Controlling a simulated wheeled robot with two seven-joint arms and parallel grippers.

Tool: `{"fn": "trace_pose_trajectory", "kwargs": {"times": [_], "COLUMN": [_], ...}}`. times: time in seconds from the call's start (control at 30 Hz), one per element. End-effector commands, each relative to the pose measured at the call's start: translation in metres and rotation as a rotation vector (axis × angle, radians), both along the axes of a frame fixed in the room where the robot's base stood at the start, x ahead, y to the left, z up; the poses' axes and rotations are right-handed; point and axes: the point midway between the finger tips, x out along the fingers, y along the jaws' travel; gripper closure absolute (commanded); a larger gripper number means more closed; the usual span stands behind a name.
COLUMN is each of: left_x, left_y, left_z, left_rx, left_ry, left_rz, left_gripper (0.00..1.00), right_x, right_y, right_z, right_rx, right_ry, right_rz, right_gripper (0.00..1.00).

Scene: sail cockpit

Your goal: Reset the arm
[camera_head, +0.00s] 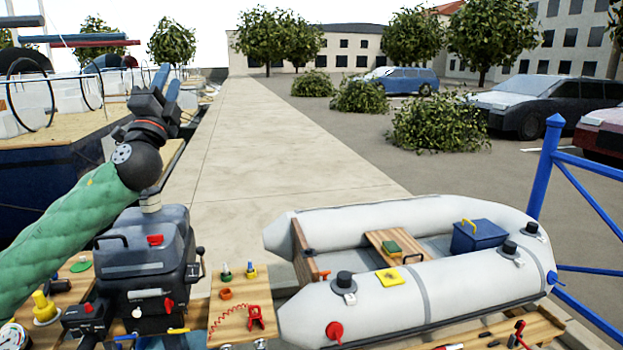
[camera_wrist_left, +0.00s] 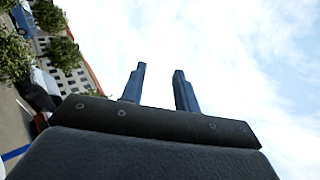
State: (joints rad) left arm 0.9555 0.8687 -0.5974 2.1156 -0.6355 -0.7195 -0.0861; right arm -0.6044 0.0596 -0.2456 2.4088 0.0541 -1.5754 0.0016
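My left gripper (camera_head: 167,80) is raised at the upper left of the head view, at the end of my green-sleeved left arm. Its two blue fingers point upward and stand apart. In the left wrist view the gripper (camera_wrist_left: 160,88) shows both fingers spread with only sky between them, so it is open and empty. It is high above the bench and touches nothing. My right gripper is in neither view.
A dark outboard motor (camera_head: 145,260) stands below my left arm. A grey inflatable dinghy (camera_head: 460,285) lies at the right, with a blue box (camera_head: 478,237) inside. A wooden board (camera_head: 240,318) holds small parts. A blue railing (camera_head: 545,170) stands at the right.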

Motion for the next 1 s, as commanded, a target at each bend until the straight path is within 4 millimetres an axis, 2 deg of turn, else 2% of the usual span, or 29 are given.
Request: {"fn": "trace_pose_trajectory", "kwargs": {"times": [0.17, 0.23, 0.47, 0.7, 1.0], "left_x": [0.008, 0.008, -0.005, -0.041, -0.100], "left_y": [0.006, 0.006, -0.007, -0.032, -0.069], "left_z": [-0.074, -0.109, -0.227, -0.337, -0.446], "left_rx": [-0.337, -0.451, -0.725, -0.903, -1.051], "left_ry": [0.224, 0.322, 0.630, 0.920, 1.208], "left_rz": [0.007, 0.017, 0.055, 0.089, 0.088], "left_gripper": [0.69, 0.69, 0.69, 0.69, 0.69], "right_x": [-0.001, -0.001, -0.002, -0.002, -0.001], "right_y": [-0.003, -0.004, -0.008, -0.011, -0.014], "right_z": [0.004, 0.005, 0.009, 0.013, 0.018], "right_rx": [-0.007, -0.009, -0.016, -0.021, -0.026], "right_ry": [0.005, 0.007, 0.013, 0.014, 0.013], "right_rz": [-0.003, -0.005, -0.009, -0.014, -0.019], "right_gripper": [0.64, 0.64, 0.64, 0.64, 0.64]}}
